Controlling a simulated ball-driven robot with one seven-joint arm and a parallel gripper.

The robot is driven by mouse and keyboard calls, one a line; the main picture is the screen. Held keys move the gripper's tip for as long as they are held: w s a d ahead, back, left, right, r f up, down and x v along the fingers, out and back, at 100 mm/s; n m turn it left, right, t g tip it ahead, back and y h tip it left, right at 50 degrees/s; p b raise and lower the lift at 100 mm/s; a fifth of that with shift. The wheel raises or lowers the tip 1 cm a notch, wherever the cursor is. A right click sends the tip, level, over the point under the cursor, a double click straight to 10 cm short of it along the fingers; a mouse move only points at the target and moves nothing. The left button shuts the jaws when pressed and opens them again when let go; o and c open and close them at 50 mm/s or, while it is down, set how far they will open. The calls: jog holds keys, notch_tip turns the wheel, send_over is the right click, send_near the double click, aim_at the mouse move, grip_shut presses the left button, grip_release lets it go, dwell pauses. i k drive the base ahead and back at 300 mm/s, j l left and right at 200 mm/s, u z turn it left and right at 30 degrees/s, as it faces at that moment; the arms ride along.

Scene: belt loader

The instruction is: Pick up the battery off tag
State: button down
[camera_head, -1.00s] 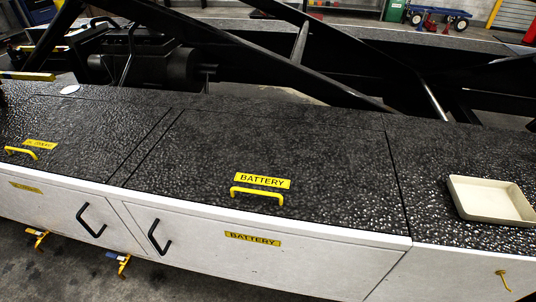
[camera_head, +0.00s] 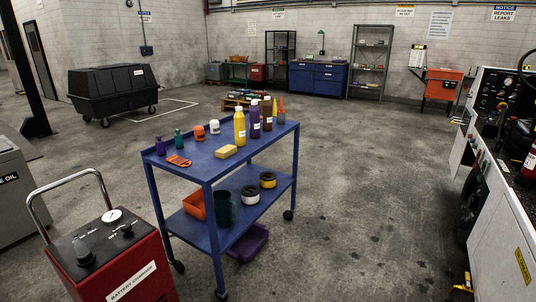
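I cannot make out a battery off tag for certain in the head view. A small flat orange item (camera_head: 178,161) lies on the top shelf of the blue cart (camera_head: 222,168), near its front left. It is too small to read or identify. A red battery charger (camera_head: 118,262) with a grey handle, a dial and knobs stands at the lower left; its white label reads "BATTERY CHARGER". My gripper is not in view.
Bottles and a yellow block (camera_head: 226,152) crowd the cart top. A black wheeled bin (camera_head: 112,90) stands at the back left, blue cabinets (camera_head: 318,78) at the back. A white vehicle side (camera_head: 500,235) borders the right. Floor between cart and vehicle is open.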

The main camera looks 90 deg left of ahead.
aim_at(175, 159)
jog(key=u, duration=3.05)
jog(key=i+l, duration=0.5)
jog(key=l, duration=0.15)
jog(key=i+l, duration=0.5)
jog(key=l, duration=0.15)
jog(key=i+l+u, duration=0.2)
jog(key=u, duration=0.15)
jog(key=i+l+u, duration=0.2)
jog(key=l+u, duration=0.15)
jog(key=l, duration=0.15)
jog(key=i+l+u, duration=0.1)
jog(key=l+u, duration=0.25)
